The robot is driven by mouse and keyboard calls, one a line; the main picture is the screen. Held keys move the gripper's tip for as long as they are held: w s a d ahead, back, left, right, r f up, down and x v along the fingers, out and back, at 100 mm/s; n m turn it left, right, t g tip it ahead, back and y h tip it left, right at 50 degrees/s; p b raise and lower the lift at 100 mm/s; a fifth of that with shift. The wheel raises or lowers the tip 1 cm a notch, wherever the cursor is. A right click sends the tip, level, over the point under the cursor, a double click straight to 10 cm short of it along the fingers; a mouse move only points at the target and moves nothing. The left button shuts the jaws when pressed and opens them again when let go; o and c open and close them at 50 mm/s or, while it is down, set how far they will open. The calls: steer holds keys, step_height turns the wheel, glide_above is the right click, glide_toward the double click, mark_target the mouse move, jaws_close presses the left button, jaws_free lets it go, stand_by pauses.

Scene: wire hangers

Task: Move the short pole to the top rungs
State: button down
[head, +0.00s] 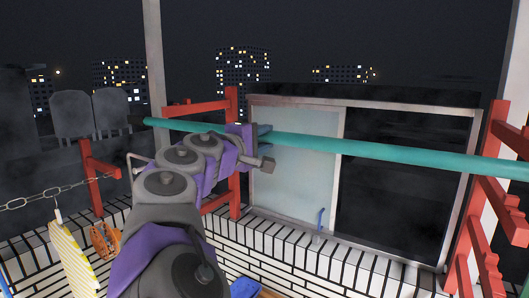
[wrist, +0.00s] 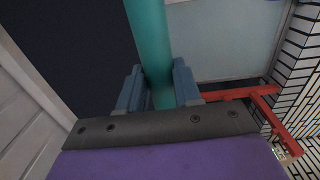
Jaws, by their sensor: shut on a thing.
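A teal pole (head: 385,153) runs across the head view, with its left end past the left red rack (head: 234,160) and its right end reaching the right red rack (head: 480,248). My gripper (head: 264,136) is shut on the pole near the left rack. In the wrist view the pole (wrist: 150,40) passes between the two blue fingers of my gripper (wrist: 158,82). The pole is near the height of the upper rungs on both sides. I cannot tell whether it touches either rack. My arm hides part of the left rack and pole.
A sliding window (head: 295,165) with a pale frame stands behind the pole. A white tiled wall (head: 300,255) is below it. A chain (head: 45,195) hangs at the left, with a yellow striped item (head: 72,258) below it. A blue object (head: 244,288) lies at the bottom.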

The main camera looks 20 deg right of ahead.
steer(key=r+p, duration=0.1)
steer(key=r, duration=0.4)
steer(key=r+p, duration=0.1)
steer(key=r, duration=0.1)
steer(key=shift+s+d+r+p, duration=0.2)
steer(key=shift+d+r+p, duration=0.05)
steer(key=shift+r+p, duration=0.05)
steer(key=shift+d+r, duration=0.25)
steer(key=shift+r, duration=0.15)
steer(key=shift+s+a, duration=0.1)
